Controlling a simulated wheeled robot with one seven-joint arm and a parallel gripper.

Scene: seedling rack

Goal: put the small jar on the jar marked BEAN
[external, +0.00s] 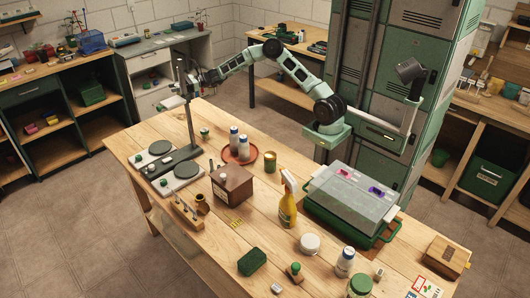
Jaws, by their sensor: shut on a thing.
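My gripper (186,92) is at the far left end of my outstretched arm, above the table's far left part and close to the upright post of a stand. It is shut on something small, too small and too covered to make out. No label reading BEAN can be read. Jar-like things on the table are a green-and-gold jar (270,162) near the middle, a green-lidded jar (360,286) at the front edge and a small green-topped jar (204,133) near the post. I cannot tell which is the marked one.
The dark post (188,120) rises beside my gripper, with two round-plated stands (160,150) at its foot. A red tray (241,154) holds two bottles. A brown box (232,184), a yellow spray bottle (288,204) and a lidded green crate (352,196) occupy the table.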

